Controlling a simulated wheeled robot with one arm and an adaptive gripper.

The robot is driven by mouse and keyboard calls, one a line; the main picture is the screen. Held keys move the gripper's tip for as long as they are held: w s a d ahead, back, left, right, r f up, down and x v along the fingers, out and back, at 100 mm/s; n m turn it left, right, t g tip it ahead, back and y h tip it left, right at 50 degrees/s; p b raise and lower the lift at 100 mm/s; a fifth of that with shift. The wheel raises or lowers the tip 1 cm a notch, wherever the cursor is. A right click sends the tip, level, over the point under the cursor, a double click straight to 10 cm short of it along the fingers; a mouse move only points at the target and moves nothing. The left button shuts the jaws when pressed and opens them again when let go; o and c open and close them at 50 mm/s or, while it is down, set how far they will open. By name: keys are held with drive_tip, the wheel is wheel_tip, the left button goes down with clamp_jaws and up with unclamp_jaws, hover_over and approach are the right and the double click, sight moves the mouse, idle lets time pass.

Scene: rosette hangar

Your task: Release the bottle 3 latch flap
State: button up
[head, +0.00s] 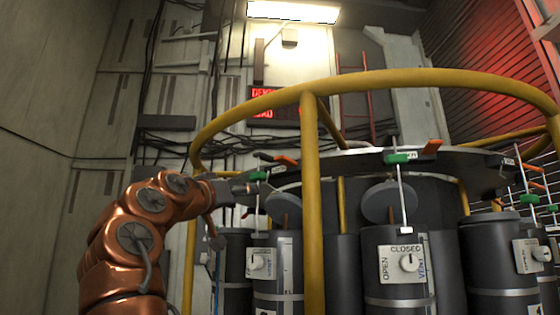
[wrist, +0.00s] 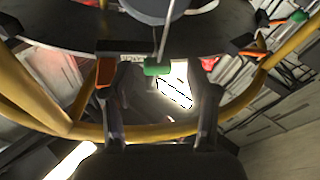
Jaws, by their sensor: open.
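My gripper (head: 246,188) is at the rim of the round rack, at the end of my copper arm. In the wrist view my gripper (wrist: 160,92) has its two dark fingers spread apart. A green tab (wrist: 157,67) on a thin rod shows between the fingers, near their tips; I cannot tell whether they touch it. An orange flap (wrist: 105,72) is beside the left finger. In the head view the green tab (head: 258,176) is close to the gripper, with an orange flap (head: 285,160) to its right. No readable number marks bottle 3.
A yellow tubular guard rail (head: 312,180) rings the rack, with a post in front. Dark gas bottles (head: 395,270) with OPEN/CLOSED dials hang below the dark round plate (head: 350,161). Another green tab (head: 397,157) and orange flap (head: 432,147) are further right. Cables line the back wall.

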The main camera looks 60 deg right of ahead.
sight(280, 160)
drive_tip(key=s+a+r+m+g+h, duration=0.1)
drive_tip(key=s+r+m+g+h, duration=0.1)
drive_tip(key=s+r+m+g, duration=0.35)
drive_tip(key=shift+n+t, duration=0.45)
drive_tip(key=shift+t, duration=0.2)
drive_tip(key=p+x, duration=0.1)
drive_tip(key=x, duration=0.1)
drive_tip(key=p+x, duration=0.1)
drive_tip(key=x, duration=0.1)
drive_tip(key=p+x, duration=0.2)
drive_tip(key=x, duration=0.1)
drive_tip(key=shift+s+a+r, duration=0.15)
drive_tip(key=shift+s+r, duration=0.05)
drive_tip(key=shift+s, duration=0.2)
drive_tip(key=shift+s+d, duration=0.1)
drive_tip(key=shift+d, duration=0.3)
clamp_jaws()
